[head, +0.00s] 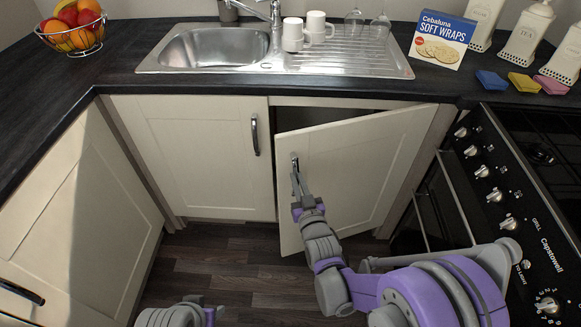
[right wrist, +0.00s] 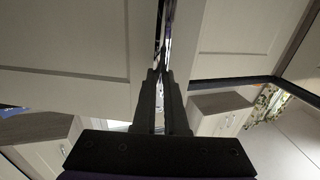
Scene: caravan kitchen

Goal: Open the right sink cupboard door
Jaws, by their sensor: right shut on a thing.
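The right sink cupboard door (head: 350,165) is cream and stands partly open. Its left edge is swung out from the cabinet, and its hinge side is at the right. A dark gap (head: 305,115) shows above it. My right gripper (head: 296,180) is shut on the door's metal handle (head: 294,160) near the door's upper left. In the right wrist view, the gripper fingers (right wrist: 161,85) close around the shiny handle (right wrist: 166,40). My left gripper (head: 185,312) is low at the bottom edge, away from the door and partly cut off.
The left sink cupboard door (head: 195,150) is shut. The cooker (head: 500,190) stands close on the right, beside my right arm. The worktop above holds the sink (head: 215,48), mugs (head: 293,35), glasses, a wraps box (head: 441,40) and a fruit bowl (head: 75,35). Dark floor (head: 225,265) is clear in front.

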